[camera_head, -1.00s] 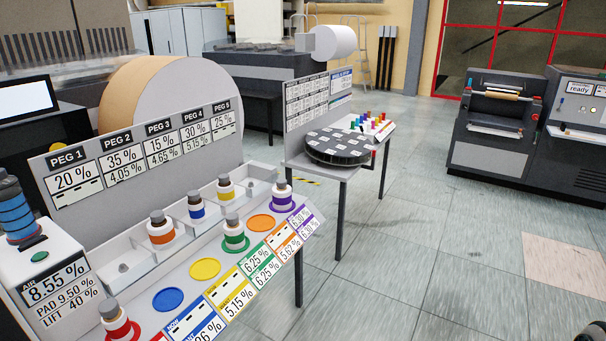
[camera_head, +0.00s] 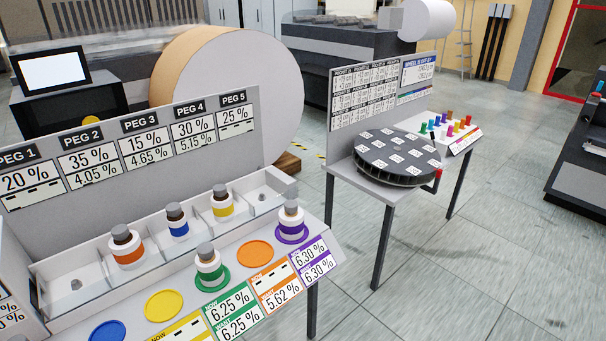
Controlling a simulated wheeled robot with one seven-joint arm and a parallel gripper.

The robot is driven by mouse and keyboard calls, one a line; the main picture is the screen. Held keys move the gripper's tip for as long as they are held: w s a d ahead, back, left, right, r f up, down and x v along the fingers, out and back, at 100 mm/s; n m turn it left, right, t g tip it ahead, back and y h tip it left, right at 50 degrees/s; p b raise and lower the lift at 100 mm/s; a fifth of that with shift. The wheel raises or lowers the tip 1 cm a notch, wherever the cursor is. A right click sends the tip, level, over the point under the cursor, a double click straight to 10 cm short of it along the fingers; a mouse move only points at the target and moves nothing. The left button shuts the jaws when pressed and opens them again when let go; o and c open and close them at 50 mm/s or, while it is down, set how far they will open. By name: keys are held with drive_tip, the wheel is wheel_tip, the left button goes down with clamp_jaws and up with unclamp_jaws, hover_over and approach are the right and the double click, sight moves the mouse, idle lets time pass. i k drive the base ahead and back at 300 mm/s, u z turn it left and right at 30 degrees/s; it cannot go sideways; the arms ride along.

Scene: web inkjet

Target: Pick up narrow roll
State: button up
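My gripper is not in view. I cannot tell for sure which thing is the narrow roll. A large, wide roll (camera_head: 245,95) with a pale round end and tan side stands behind the peg board. A smaller white roll (camera_head: 428,19) sits on the dark machine at the back. Small capped, banded cylinders stand on the near bench: an orange one (camera_head: 126,246), a blue one (camera_head: 178,221) and a yellow one (camera_head: 222,203) in the tray slots, a green one (camera_head: 209,268) and a purple one (camera_head: 291,223) on the front ledge.
The near bench has a peg board (camera_head: 220,150) with percentage labels. A dark round turntable (camera_head: 397,156) stands on a second table with small coloured pieces (camera_head: 447,125) beside it. A monitor (camera_head: 52,72) is at left. Tiled floor (camera_head: 460,270) is clear at right.

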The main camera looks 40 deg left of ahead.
sight(222, 207)
drive_tip(key=u, duration=0.4)
drive_tip(key=i, duration=1.5)
drive_tip(key=u, duration=1.65)
drive_tip(key=i, duration=0.75)
drive_tip(key=u, duration=1.1)
drive_tip(key=i, duration=0.4)
drive_tip(key=u, duration=0.2)
